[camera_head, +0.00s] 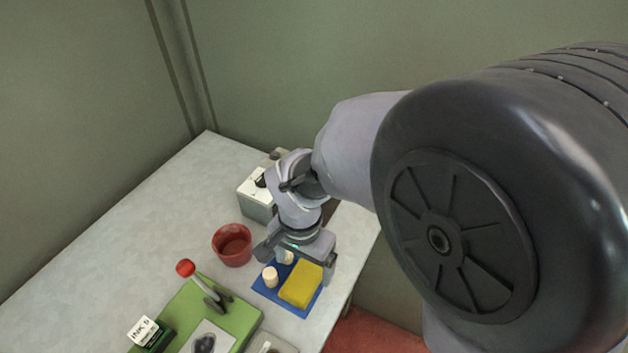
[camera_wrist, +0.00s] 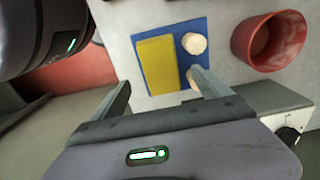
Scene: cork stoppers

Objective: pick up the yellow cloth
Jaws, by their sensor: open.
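The yellow cloth (camera_head: 301,285) is a folded, flat rectangular block lying on a blue mat (camera_head: 313,304) near the table's right edge. In the wrist view the cloth (camera_wrist: 157,64) lies beyond my fingertips, along the left part of the blue mat (camera_wrist: 205,27). My gripper (camera_head: 297,268) is over the mat's far side, close to the cloth. In the wrist view my gripper (camera_wrist: 160,80) is open, with nothing between its two fingers. The cloth lies between the lines of the fingers. I cannot tell the height of the gap between fingers and cloth.
Cork stoppers stand on the mat beside the cloth, one (camera_head: 270,277) in clear view and another (camera_head: 286,257) by my gripper. A red-brown pot (camera_head: 232,245) stands left of the mat. A white-topped grey box (camera_head: 257,206) is behind. A green board (camera_head: 243,318) lies in front.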

